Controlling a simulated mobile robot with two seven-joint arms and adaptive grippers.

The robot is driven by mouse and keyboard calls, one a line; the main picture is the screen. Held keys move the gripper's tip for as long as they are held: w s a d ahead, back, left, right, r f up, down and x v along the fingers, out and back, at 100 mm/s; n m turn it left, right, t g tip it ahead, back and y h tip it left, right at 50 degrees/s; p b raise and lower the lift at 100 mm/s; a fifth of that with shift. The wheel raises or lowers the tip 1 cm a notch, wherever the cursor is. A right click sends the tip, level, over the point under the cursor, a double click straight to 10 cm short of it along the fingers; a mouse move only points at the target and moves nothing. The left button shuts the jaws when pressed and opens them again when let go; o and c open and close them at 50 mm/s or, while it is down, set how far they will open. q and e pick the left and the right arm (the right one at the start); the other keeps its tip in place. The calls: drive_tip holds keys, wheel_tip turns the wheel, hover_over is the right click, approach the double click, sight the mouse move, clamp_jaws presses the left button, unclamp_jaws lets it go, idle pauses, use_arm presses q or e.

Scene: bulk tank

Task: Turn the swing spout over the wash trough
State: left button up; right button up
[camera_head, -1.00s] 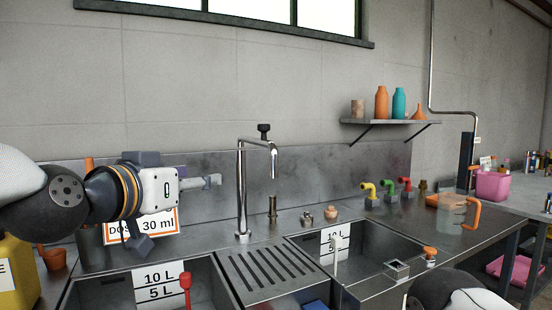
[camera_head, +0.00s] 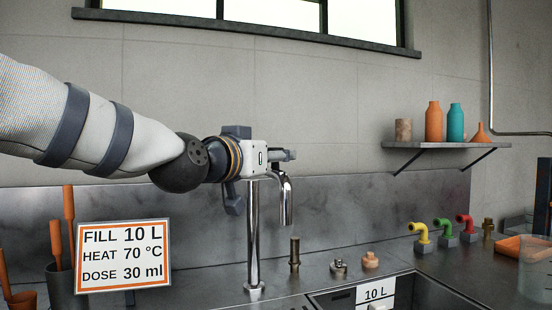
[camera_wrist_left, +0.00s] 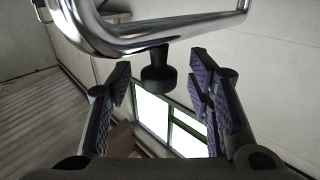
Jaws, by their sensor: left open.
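The chrome swing spout (camera_head: 285,200) rises from the counter on an upright pipe, and its downturned outlet hangs just right of that pipe. My left gripper (camera_head: 288,155) is at the top of the spout and hides its upper arm in the head view. In the left wrist view the spout's chrome tube (camera_wrist_left: 175,38) crosses above my left gripper (camera_wrist_left: 162,95), which is open. A black knob (camera_wrist_left: 157,75) on the tube shows between the spread fingers; I cannot tell whether they touch it. A sink basin (camera_head: 425,295) with a 10 L label shows partly at the bottom right. My right gripper is out of view.
A sign (camera_head: 124,255) and a holder with orange-handled tools (camera_head: 62,285) stand at the left. Short fittings (camera_head: 294,255) stand right of the spout. Coloured taps (camera_head: 422,234) line the back right, below a shelf (camera_head: 445,146) of bottles.

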use_arm(q)
drive_tip(key=shift+w+d+r, duration=0.2)
drive_tip(key=shift+w+d, duration=0.25)
drive_tip(key=shift+w, duration=0.25)
clamp_jaws()
